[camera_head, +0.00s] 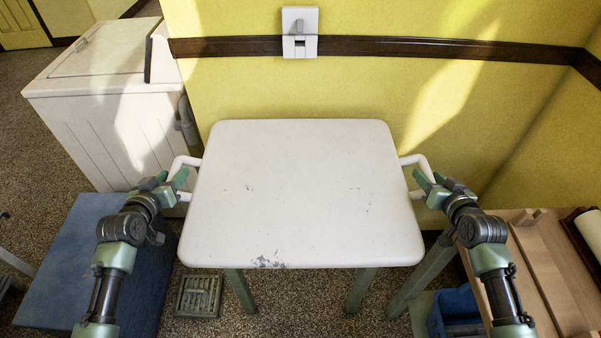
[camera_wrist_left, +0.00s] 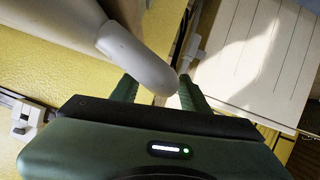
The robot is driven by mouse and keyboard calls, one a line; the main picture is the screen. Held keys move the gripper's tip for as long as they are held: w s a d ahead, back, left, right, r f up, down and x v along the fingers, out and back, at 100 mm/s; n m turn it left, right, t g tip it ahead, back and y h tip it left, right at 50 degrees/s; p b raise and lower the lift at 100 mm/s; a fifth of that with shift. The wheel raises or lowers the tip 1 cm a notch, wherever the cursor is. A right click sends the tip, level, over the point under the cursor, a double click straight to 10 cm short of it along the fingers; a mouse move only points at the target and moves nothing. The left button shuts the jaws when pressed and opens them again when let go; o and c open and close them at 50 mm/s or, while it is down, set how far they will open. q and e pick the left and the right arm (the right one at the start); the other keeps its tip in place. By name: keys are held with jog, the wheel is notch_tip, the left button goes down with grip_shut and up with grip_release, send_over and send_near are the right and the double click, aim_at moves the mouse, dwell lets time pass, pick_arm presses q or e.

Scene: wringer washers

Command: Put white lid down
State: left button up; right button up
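The white lid (camera_head: 300,190) is a large, rounded rectangular panel with small chips and scuffs, in the middle of the head view. It lies roughly level, with a white loop handle on each side. My left gripper (camera_head: 167,182) has its fingers on either side of the left handle (camera_head: 185,161). In the left wrist view, the rounded white handle (camera_wrist_left: 145,62) fills the gap between my left fingers (camera_wrist_left: 158,95). My right gripper (camera_head: 432,184) is at the right handle (camera_head: 415,160) and appears shut on it. The lid hides most of what is below it.
Green legs (camera_head: 240,290) show under the lid's front edge. A white washer (camera_head: 105,110) stands at the back left, a blue box-like surface (camera_head: 85,260) at the left. A wooden bench (camera_head: 535,275) and blue bin (camera_head: 455,308) are at the right. A yellow wall is close behind.

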pick_arm(q)
jog(key=v, duration=1.2)
pick_arm(e)
jog(key=v, duration=1.2)
pick_arm(q)
jog(key=shift+o, duration=0.3)
jog(key=o, duration=0.7)
jog(key=shift+o, duration=0.2)
jog(key=p+v, duration=0.6)
jog(key=v, duration=0.3)
pick_arm(e)
jog(key=shift+r, duration=2.95)
